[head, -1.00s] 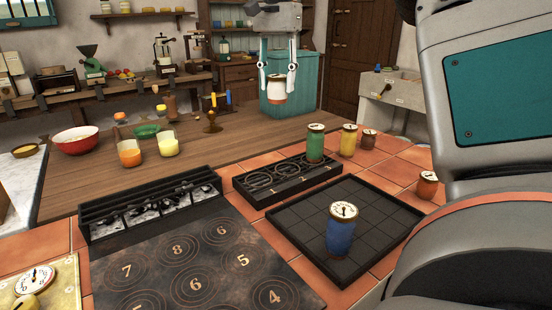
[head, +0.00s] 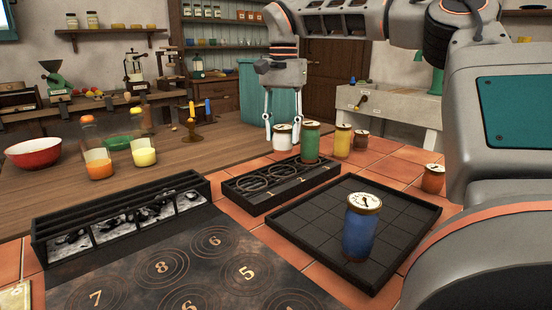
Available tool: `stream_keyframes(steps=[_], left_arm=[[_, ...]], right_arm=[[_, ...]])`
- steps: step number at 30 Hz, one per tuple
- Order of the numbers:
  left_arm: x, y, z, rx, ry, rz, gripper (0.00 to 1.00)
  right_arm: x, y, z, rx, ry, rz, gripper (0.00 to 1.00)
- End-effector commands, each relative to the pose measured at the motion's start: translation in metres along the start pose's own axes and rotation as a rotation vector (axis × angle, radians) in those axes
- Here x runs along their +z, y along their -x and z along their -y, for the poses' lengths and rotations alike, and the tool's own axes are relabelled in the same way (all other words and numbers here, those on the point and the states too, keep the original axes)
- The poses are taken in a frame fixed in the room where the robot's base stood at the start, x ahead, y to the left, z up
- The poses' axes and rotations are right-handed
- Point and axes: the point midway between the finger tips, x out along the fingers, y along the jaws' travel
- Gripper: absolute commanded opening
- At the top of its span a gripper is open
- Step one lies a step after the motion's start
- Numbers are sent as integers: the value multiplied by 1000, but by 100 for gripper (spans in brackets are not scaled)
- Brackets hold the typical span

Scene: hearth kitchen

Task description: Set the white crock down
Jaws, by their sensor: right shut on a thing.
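The white crock (head: 283,138) is upright, with a rust-brown rim on top. It shows just left of the green crock (head: 310,146), behind the black numbered rack (head: 262,203). My right gripper (head: 283,127) points straight down, its two slim fingers shut on the white crock from either side. My left gripper is not in view.
A blue crock (head: 361,232) stands on the black gridded tray (head: 315,220). The rack's left rings look empty.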

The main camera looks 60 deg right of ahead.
Motion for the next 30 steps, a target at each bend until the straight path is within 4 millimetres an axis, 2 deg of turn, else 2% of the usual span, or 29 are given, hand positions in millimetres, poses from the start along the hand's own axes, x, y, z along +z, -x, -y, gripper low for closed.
stream_keyframes(steps=[1,7,15,27,28,29,30], left_arm=[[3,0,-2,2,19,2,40],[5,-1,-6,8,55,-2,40],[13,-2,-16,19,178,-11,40],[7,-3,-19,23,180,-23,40],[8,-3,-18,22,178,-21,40],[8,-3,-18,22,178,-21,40],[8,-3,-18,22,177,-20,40]], right_arm=[[0,-7,1,1,1,0,8],[0,-16,0,-2,0,-1,8],[0,-54,0,1,1,0,8],[0,-54,0,-4,0,-2,8],[0,-54,0,-3,0,-2,44],[0,-54,0,-3,0,-2,52],[0,-54,0,-3,0,-2,53]])
